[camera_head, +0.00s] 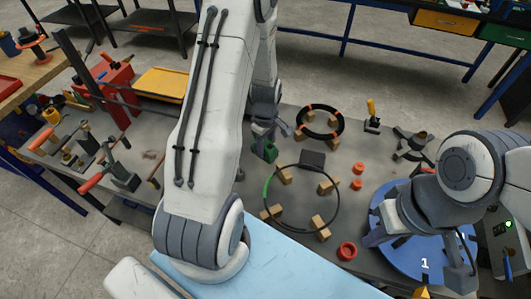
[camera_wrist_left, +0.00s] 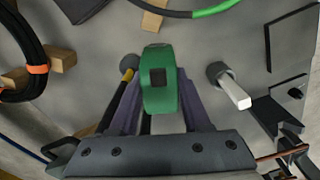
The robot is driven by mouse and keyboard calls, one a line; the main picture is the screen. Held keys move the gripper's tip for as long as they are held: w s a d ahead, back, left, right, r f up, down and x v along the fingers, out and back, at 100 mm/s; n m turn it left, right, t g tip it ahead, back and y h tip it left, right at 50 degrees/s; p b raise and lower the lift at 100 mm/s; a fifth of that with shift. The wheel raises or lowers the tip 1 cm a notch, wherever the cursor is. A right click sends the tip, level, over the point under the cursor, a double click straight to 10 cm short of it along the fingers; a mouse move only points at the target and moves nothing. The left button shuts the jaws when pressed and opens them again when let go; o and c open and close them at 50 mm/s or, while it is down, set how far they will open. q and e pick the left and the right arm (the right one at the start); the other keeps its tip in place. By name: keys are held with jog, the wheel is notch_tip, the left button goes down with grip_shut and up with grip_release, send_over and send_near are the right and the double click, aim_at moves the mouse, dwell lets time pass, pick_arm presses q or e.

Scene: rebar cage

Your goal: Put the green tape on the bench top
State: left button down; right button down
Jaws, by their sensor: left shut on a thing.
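The green tape (camera_wrist_left: 158,80), a rounded green piece with a dark square centre, sits between the two fingers of my left gripper (camera_wrist_left: 155,105) in the left wrist view. In the head view my left gripper (camera_head: 266,128) points down over the grey bench top (camera_head: 230,205), and the green tape (camera_head: 269,152) shows at its tips. The gripper is shut on the tape. I cannot tell whether the tape touches the bench. My right gripper (camera_head: 415,250) is over the blue round plate (camera_head: 395,262) at the right; its finger opening is unclear.
A black ring with a green band (camera_head: 338,205) rests on wooden blocks in front of the tape. A second, orange-banded ring (camera_head: 320,122) lies behind it. Red rings (camera_head: 347,250) and a yellow-handled tool (camera_head: 372,115) stand to the right. Clamps with red handles (camera_head: 93,180) line the left.

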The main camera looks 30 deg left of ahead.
aim_at(266, 155)
pick_arm(q)
notch_tip(266, 155, down, 4)
jog(key=shift+r, duration=0.2)
jog(key=shift+f, duration=0.1)
jog(key=shift+f, duration=0.2)
jog(key=c, duration=0.6)
grip_release()
jog(key=shift+c, duration=0.2)
jog(key=shift+r, duration=0.1)
